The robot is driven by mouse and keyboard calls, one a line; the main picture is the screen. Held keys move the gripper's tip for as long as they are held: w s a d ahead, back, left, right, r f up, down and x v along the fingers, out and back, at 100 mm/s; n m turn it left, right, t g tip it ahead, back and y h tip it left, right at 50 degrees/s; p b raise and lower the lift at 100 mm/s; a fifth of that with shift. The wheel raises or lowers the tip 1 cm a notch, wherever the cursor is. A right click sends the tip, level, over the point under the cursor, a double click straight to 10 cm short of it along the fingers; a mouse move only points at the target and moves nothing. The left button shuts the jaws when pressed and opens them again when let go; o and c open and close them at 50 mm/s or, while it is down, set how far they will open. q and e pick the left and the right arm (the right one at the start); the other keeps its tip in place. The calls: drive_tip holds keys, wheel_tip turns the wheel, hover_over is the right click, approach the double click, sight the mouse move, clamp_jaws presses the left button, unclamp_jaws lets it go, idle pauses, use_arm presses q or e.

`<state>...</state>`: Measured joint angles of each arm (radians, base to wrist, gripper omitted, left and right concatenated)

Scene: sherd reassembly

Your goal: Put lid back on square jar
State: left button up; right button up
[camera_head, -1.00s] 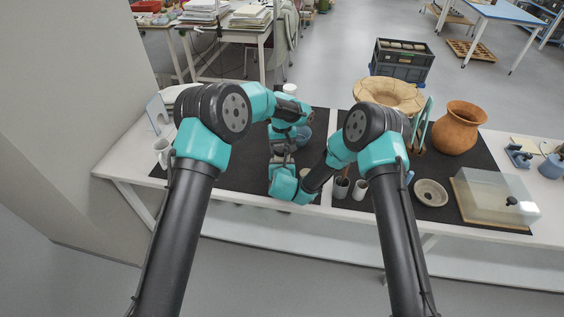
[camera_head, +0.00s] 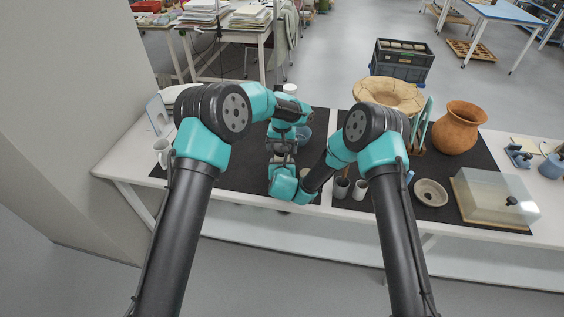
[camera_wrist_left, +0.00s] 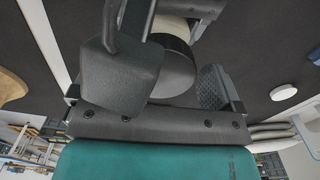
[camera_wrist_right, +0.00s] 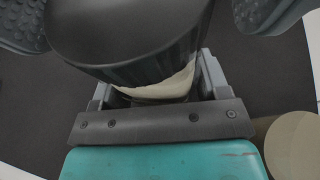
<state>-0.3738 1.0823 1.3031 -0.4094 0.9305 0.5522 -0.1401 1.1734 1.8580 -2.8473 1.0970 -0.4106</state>
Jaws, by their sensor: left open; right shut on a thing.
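In the head view my right gripper (camera_head: 283,161) and left gripper (camera_head: 283,147) are close together over the dark mat, left of centre. The right wrist view shows a large dark, smooth-sided piece (camera_wrist_right: 130,35) with an uneven pale band (camera_wrist_right: 165,85) on its near side; my right gripper is shut on it. In the left wrist view a dark round-sided piece (camera_wrist_left: 175,68) with a pale part (camera_wrist_left: 172,27) lies between the fingers of my left gripper, which is open. I cannot tell jar from lid; the arms hide both in the head view.
A pale bowl (camera_head: 431,192), a clear box (camera_head: 492,199) and an orange pot (camera_head: 460,127) stand on the right. Small cups (camera_head: 360,188) stand near the centre front. A white mug (camera_head: 162,152) is at the left. The mat (camera_head: 235,175) left of the grippers is clear.

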use_arm(q)
drive_tip(key=shift+r, duration=2.25)
drive_tip(key=shift+r+n, duration=1.75)
drive_tip(key=shift+n, duration=0.05)
drive_tip(key=shift+f, duration=0.15)
drive_tip(key=shift+f, duration=3.85)
drive_tip(key=shift+c, duration=0.4)
